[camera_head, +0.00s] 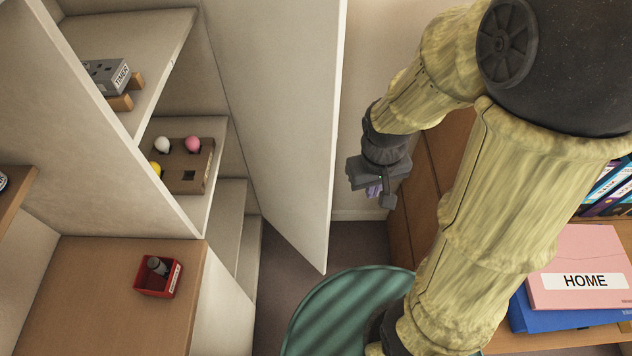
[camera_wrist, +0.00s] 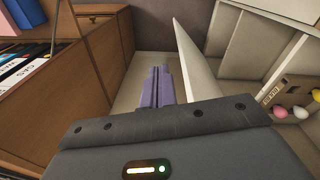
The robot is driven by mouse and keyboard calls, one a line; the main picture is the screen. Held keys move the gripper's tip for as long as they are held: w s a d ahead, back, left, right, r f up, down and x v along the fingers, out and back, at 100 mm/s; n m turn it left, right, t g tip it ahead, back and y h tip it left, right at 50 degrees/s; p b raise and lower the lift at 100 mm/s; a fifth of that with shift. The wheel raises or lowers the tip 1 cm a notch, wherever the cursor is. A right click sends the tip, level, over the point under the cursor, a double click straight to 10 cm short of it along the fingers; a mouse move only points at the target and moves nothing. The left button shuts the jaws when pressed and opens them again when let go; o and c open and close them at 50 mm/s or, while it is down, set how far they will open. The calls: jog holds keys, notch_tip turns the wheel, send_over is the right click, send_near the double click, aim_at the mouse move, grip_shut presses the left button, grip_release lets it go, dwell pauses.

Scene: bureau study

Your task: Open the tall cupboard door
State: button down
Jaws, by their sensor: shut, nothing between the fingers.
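The tall cupboard (camera_head: 130,150) stands at the left in the head view, its shelves exposed. Its pale door (camera_head: 285,110) stands swung wide open, out from the cupboard's right side. In the wrist view the door (camera_wrist: 195,65) shows edge-on, right of my fingers, with the cupboard shelves (camera_wrist: 260,45) beyond it. My gripper (camera_head: 376,192) is to the right of the door, apart from it in the head view. Its purple fingers (camera_wrist: 156,88) are shut and empty in the wrist view. The door's handle is not visible.
A wooden cabinet (camera_head: 425,170) stands close right of my gripper. A green round seat (camera_head: 335,310) is below the door. A pink HOME folder (camera_head: 580,270) lies at right. A red box (camera_head: 158,277) stands on the desk.

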jog(key=a+f+n+g+h+b, duration=0.1)
jog(key=a+f+n+h+b, duration=0.1)
jog(key=a+f+n+h, duration=0.85)
jog(key=w+a+f+n+t+h+b, duration=0.2)
jog(key=a+f+n+t, duration=0.2)
jog(key=a+n+t, duration=0.6)
jog(key=n+t, duration=0.2)
jog(key=n, duration=0.1)
jog(key=shift+w+a+f+n, duration=0.2)
jog(key=shift+a+f+n, duration=0.15)
jog(key=shift+f, duration=0.05)
